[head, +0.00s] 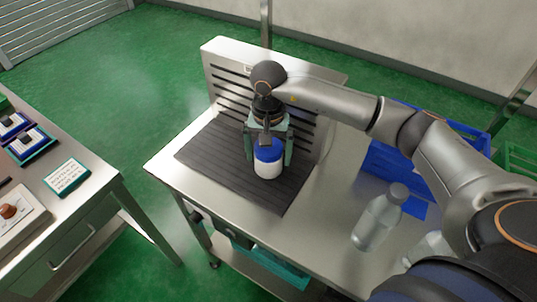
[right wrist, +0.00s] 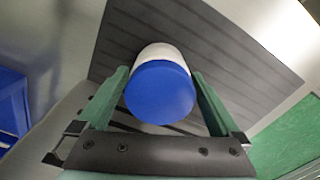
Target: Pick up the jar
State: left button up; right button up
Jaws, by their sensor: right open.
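The jar (head: 267,169) is white with a blue lid and stands upright on the dark ribbed mat (head: 222,157). In the right wrist view the jar's blue lid (right wrist: 160,92) faces the camera, with some of the white body behind it. My right gripper (head: 268,158) is open and points down over the jar. Its green fingers stand one on each side of the jar, as the right wrist view (right wrist: 160,100) also shows. Small gaps seem to remain beside the lid; contact cannot be told. My left gripper is not in view.
A slotted metal panel (head: 225,72) stands behind the mat. A clear bottle (head: 378,220) stands at the right on the metal table (head: 310,235), near a blue crate (head: 385,165). Another table (head: 85,215) with small trays and a sign is at the left, across a gap.

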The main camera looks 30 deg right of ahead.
jog(key=shift+f, duration=0.3)
jog(key=shift+c, duration=0.4)
jog(key=c, duration=1.2)
jog(key=shift+c, duration=0.4)
jog(key=shift+r, duration=0.15)
